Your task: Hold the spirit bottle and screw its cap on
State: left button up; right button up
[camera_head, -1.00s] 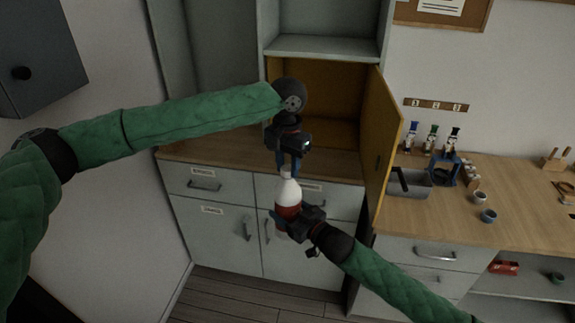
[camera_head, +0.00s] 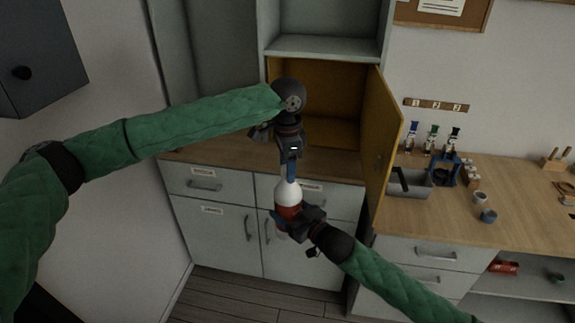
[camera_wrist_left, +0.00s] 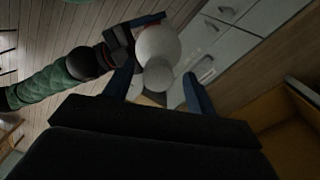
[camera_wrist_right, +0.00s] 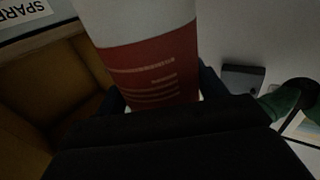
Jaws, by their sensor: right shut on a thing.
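The spirit bottle (camera_head: 288,196), white on top with a red label, stands roughly upright in the air in front of the cabinets. My right gripper (camera_head: 285,214) is shut around its body; the red label fills the middle of the right wrist view (camera_wrist_right: 150,65). My left gripper (camera_head: 291,172) points down from above, right over the bottle's top. Whether the cap is seated on the neck cannot be told.
Behind are a wooden counter (camera_head: 232,164) and a cupboard with an open yellow door (camera_head: 385,140). On the bench at right stand a grey tray (camera_head: 412,184), a blue stand (camera_head: 443,168) and small cups (camera_head: 488,215). The space around the bottle is clear.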

pick_arm(q)
notch_tip(320, 180, up, 12)
dwell(0.7)
jog(key=shift+w, duration=0.1)
dwell(0.4)
